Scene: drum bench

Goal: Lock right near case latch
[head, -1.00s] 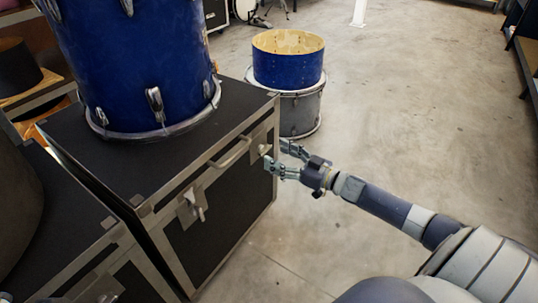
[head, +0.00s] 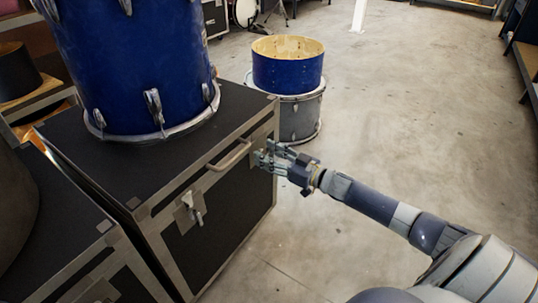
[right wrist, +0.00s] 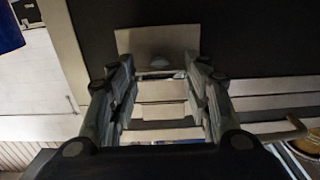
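The black case (head: 215,218) with metal edges stands at the left in the head view. Its left front latch (head: 188,212) shows a metal plate with a hanging tab. My right gripper (head: 262,157) is at the right front latch, which it largely hides in the head view. In the right wrist view, the latch plate (right wrist: 157,42) is just beyond the fingertips. My right gripper's fingers (right wrist: 160,75) are spread, with a thin metal edge of the latch between them. Whether they touch it I cannot tell. My left gripper is not in view.
A big blue drum (head: 125,65) stands on the case. A carrying handle (head: 230,156) sits between the two latches. A blue shell (head: 287,68) on a grey drum (head: 300,115) stands behind. Another case (head: 75,235) is at left. The floor at right is clear.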

